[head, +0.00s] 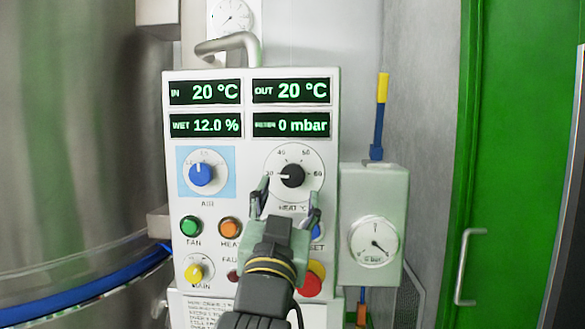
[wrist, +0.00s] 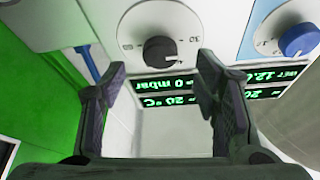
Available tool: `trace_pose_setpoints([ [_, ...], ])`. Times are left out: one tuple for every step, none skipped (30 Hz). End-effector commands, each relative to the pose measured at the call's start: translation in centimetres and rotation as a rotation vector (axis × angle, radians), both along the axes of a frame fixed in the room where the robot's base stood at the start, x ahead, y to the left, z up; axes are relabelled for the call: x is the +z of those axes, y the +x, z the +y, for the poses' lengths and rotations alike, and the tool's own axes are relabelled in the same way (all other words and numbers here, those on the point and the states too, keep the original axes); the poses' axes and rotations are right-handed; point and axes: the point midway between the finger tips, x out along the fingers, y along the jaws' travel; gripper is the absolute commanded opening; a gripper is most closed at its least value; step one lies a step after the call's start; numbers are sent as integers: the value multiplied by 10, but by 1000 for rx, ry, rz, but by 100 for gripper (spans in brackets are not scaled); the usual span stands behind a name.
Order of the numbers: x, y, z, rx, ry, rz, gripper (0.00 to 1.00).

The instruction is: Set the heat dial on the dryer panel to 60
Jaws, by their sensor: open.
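The heat dial (head: 292,175) is a black knob on a round white scale, at the right of the dryer panel (head: 250,208). Its white pointer is turned left, near the scale's left-end mark; 40 and 50 are above and 60 is at the right. My gripper (head: 285,202) is open and empty, just below and in front of the dial, partly covering the lower scale. In the wrist view, which shows the panel upside down, the knob (wrist: 159,51) lies beyond and between my open fingertips (wrist: 160,70). I see no contact.
A blue AIR dial (head: 201,174) is left of the heat dial. Green FAN (head: 191,226) and orange HEAT (head: 230,228) buttons are below. A red button (head: 309,284) sits behind my gripper. A gauge box (head: 373,235) stands at the right. Displays show 20 °C, 12.0 % and 0 mbar.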

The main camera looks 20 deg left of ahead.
Motion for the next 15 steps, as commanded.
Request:
trace_pose_setpoints([
  [6, 10, 2, 0, -3, 2, 56],
  [8, 14, 3, -1, -1, 3, 56],
  [10, 21, 4, -1, -1, 3, 56],
  [12, 25, 5, -1, 0, 2, 56],
  [14, 28, 6, -1, 0, 1, 56],
  [15, 33, 7, 0, -1, 2, 56],
  [16, 35, 8, 0, 0, 1, 56],
  [17, 38, 8, 1, 0, 0, 56],
  [18, 40, 9, 1, 0, 0, 56],
  [18, 42, 10, 1, -1, 0, 56],
  [18, 43, 10, 1, 0, 0, 56],
  [19, 44, 10, 1, 0, 0, 56],
  [19, 45, 10, 1, 0, -1, 56],
  [19, 45, 10, 1, 0, -1, 56],
  [19, 45, 10, 1, 0, -2, 56],
])
